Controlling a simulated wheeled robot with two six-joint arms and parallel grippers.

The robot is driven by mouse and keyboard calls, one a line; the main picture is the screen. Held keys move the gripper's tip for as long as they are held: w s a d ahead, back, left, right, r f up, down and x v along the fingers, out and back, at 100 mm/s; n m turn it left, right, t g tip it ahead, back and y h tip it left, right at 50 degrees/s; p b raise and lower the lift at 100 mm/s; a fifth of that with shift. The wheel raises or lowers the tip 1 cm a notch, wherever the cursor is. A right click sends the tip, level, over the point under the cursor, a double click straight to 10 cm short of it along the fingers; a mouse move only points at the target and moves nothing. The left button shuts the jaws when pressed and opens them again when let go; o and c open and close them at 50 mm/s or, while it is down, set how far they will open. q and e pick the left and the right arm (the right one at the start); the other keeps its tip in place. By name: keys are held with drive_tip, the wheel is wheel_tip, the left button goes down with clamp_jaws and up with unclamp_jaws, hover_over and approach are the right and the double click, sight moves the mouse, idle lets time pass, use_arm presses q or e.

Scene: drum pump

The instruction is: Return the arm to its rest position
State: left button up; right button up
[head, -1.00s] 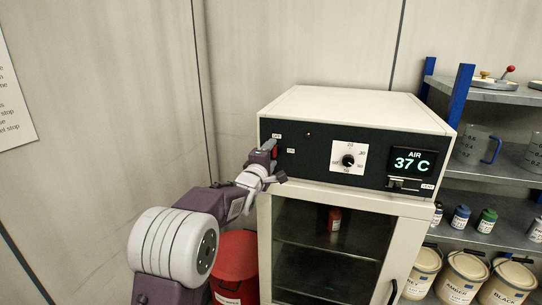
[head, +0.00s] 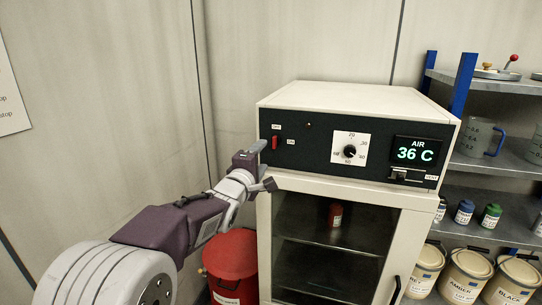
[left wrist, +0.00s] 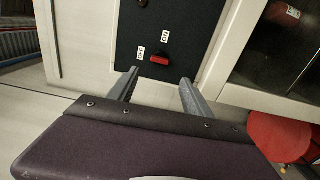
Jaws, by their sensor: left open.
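My left gripper (head: 262,166) is open and empty. It is in front of the left edge of the oven cabinet (head: 360,100), just below and left of the red switch (head: 276,143) on the black control panel (head: 318,155). In the left wrist view the two fingers (left wrist: 160,82) are spread, with the red switch (left wrist: 160,60) beyond them and apart from them. The purple and white left arm comes in from the lower left of the head view. My right gripper is not in view.
A red bin (head: 231,262) stands on the floor left of the cabinet. A small red-brown bottle (head: 335,215) sits inside behind the glass door. The display (head: 414,150) reads 36 C. Shelves (head: 490,82) with jugs, bottles and cans stand at the right. The wall side at left is clear.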

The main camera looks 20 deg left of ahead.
use_arm(q)
drive_tip(key=s+d+f+m+g+b, duration=0.1)
drive_tip(key=s+f+m+g, duration=0.2)
drive_tip(key=f, duration=0.7)
drive_tip(key=s+d+f+m+g+b, duration=0.1)
drive_tip(key=s+f+g+b, duration=0.15)
drive_tip(key=s+f, duration=0.5)
drive_tip(key=s+d+f+m+g, duration=0.1)
drive_tip(key=s+f+m+g, duration=0.2)
drive_tip(key=f, duration=0.8)
drive_tip(key=s+f+m+g, duration=0.4)
drive_tip(key=s+f+m, duration=0.1)
drive_tip(key=s, duration=0.3)
drive_tip(key=s+f+m+g, duration=0.4)
drive_tip(key=s+f+m, duration=0.1)
drive_tip(key=s, duration=0.4)
drive_tip(key=shift+s+m, duration=0.2)
drive_tip(key=shift+m, duration=0.1)
